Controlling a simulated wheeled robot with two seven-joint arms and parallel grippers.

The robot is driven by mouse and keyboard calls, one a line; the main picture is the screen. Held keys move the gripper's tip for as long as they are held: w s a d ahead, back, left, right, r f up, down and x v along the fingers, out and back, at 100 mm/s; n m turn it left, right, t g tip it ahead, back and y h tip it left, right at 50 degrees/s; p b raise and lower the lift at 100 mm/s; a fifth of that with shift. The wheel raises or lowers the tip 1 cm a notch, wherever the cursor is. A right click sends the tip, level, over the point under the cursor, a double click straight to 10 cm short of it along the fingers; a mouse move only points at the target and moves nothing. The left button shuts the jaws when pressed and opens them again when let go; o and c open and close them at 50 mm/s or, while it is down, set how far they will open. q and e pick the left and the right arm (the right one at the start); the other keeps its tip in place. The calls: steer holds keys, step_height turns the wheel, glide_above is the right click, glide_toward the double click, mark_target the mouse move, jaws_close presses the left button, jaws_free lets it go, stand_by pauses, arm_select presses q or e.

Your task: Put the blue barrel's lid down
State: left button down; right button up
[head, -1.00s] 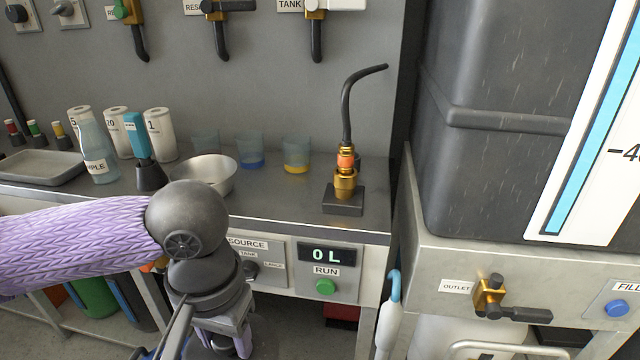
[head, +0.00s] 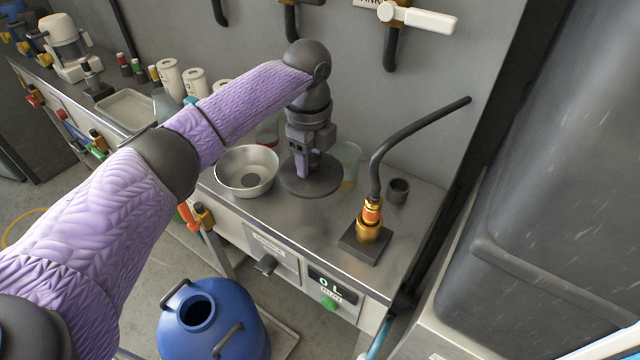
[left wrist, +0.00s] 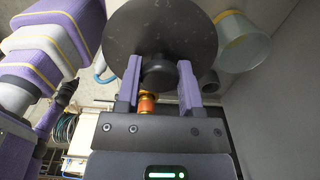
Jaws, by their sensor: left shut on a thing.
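The blue barrel (head: 211,325) stands on the floor at the bottom of the head view. Its round mouth is open and two dark handles show on top. Its lid (head: 325,182), a dark grey disc, is at the bench top between the steel bowl and a clear beaker. My left gripper (head: 304,170) points down and is shut on the lid's knob. In the left wrist view the fingers (left wrist: 160,88) sit either side of the knob, with the lid's disc (left wrist: 160,25) beyond. I cannot tell whether the lid touches the bench. My right gripper is not in view.
The steel bowl (head: 246,171) stands left of the lid. A clear beaker (head: 346,158) is close on its right. A brass fitting with a black hose (head: 367,235) and a small dark cup (head: 398,190) stand farther right. The bench front between bowl and fitting is clear.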

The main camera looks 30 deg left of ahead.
mark_target(310, 159)
arm_select(q)
steer(key=f+b, duration=0.4)
steer(key=f, duration=0.5)
steer(key=shift+s+f, duration=0.15)
steer(key=shift+s, duration=0.05)
steer(key=shift+r, duration=0.25)
steer(key=shift+c, duration=2.2)
jaws_free()
steer(key=shift+f, duration=0.15)
steer(key=shift+o, duration=1)
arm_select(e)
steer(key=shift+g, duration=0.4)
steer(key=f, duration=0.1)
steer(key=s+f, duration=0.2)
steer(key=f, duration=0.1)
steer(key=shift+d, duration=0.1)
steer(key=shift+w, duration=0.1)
arm_select(q)
step_height(310, 159, up, 12)
steer(key=p, duration=0.6)
steer(key=shift+f, duration=0.25)
steer(key=shift+r, duration=0.5)
steer(key=shift+f, duration=0.1)
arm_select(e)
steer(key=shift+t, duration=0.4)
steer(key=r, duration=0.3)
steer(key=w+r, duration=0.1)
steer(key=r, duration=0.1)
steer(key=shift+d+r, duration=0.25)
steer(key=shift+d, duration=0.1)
